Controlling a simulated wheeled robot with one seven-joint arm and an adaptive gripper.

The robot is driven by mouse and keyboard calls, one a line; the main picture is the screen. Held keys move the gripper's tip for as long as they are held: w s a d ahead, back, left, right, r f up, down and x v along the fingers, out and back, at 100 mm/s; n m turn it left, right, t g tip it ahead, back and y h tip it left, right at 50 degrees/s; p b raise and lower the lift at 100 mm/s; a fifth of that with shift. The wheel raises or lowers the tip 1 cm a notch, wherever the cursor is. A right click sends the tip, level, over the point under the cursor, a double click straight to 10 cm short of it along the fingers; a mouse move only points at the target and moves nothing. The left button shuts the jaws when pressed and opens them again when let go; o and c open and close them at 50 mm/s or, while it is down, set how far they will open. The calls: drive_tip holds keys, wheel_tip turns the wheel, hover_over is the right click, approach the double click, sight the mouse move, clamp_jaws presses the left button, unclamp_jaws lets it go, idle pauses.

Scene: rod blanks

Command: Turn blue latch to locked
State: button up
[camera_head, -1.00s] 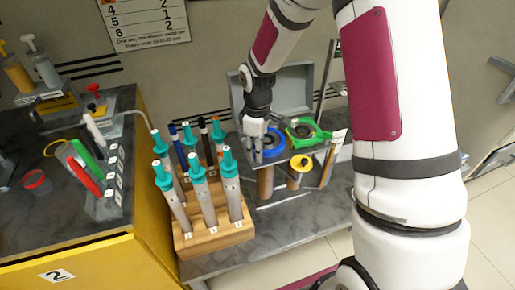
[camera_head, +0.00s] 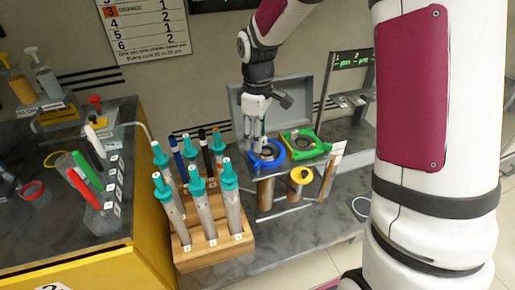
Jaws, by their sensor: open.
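The blue latch (camera_head: 268,157) is a blue ring around a dark opening. It sits on top of a brown cylinder in the grey open-lidded box area, left of a green latch (camera_head: 305,145). My gripper (camera_head: 256,146) points down at the blue latch's left and back side. Its fingers are open and overlap the ring's rim in the picture; I cannot tell whether they touch it. The fingertips and part of the ring hide each other. I cannot read any locked or unlocked marking.
A wooden rack (camera_head: 213,250) with several teal-capped rods stands close in front and left. A grey raised lid (camera_head: 300,97) stands behind. A yellow-sided bench (camera_head: 150,235) is at left.

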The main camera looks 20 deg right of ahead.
drive_tip(key=shift+r, duration=1.05)
drive_tip(key=s+r+m+t+p, duration=0.2)
drive_tip(key=s+r+m+p, duration=0.3)
drive_tip(key=s+r, duration=1.05)
drive_tip(key=s+r+m+t+p, duration=0.1)
drive_tip(key=s+r+m+p, duration=0.1)
drive_tip(key=s, duration=0.6)
drive_tip(key=s+r+m+t+p, duration=0.1)
drive_tip(key=s+r+m+p, duration=0.2)
drive_tip(key=s+r, duration=0.4)
drive_tip(key=shift+s+d+r+p, duration=0.2)
drive_tip(key=shift+s+p, duration=0.5)
drive_tip(key=shift+s, duration=0.35)
